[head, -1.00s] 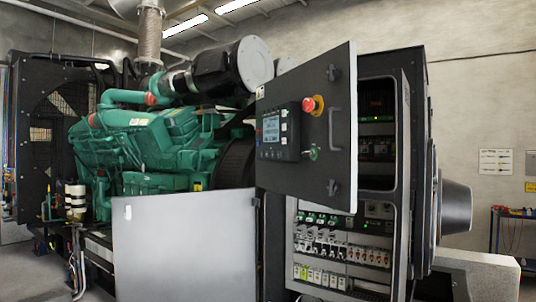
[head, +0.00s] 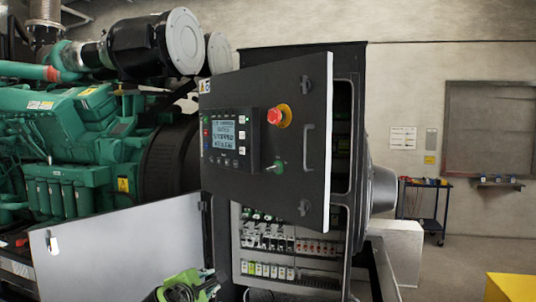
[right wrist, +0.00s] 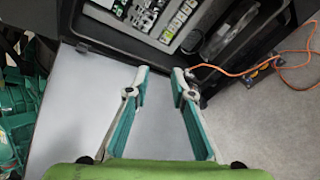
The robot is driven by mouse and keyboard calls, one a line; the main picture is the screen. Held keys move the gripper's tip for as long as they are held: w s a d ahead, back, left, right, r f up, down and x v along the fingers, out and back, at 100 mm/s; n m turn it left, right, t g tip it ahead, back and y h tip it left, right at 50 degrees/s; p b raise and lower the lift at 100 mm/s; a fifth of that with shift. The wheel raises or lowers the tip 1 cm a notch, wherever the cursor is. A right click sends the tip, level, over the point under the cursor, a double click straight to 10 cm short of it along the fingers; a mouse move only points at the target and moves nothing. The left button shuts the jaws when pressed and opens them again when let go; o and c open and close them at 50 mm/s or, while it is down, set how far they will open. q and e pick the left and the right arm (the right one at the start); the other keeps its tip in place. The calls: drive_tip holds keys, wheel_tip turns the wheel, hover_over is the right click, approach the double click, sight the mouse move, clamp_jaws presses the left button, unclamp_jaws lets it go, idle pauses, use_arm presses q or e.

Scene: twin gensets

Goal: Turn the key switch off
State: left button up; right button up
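The key switch (head: 279,165) has a green surround and sits low on the open black cabinet door, below the red emergency stop knob (head: 279,116) and right of the display panel (head: 227,138). The key is too small for me to read its position. My right gripper (right wrist: 160,75) is open and empty in the right wrist view, with nothing between its fingers. A green and black part of my arm shows at the bottom of the head view, well below the key switch. My left gripper is not identifiable in any view.
The cabinet (head: 265,240) behind the door holds breaker rows. A pale panel (head: 120,250) stands at lower left, before the green engine (head: 60,130). Orange cable (right wrist: 290,55) lies at right in the right wrist view. A cart (head: 425,205) stands at back right.

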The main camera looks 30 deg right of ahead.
drive_tip(key=s+d+r+m+h+p, duration=0.1)
drive_tip(key=s+r, duration=0.1)
drive_tip(key=r, duration=0.8)
drive_tip(key=s+d+r+h+p, duration=0.1)
drive_tip(key=s+r+h, duration=0.1)
drive_tip(key=r, duration=0.9)
drive_tip(key=m+g+h+p, duration=0.1)
drive_tip(key=m+g+p, duration=0.1)
approach(268, 169)
drive_tip(key=p+x, duration=0.5)
drive_tip(key=x, duration=0.3)
drive_tip(key=shift+w+d+r+p, duration=0.1)
drive_tip(key=shift+w+d+p, duration=0.1)
drive_tip(key=shift+d+p, duration=0.15)
drive_tip(key=shift+w+d+f, duration=0.25)
drive_tip(key=shift+w+d, duration=0.05)
drive_tip(key=shift+d, duration=0.1)
clamp_jaws()
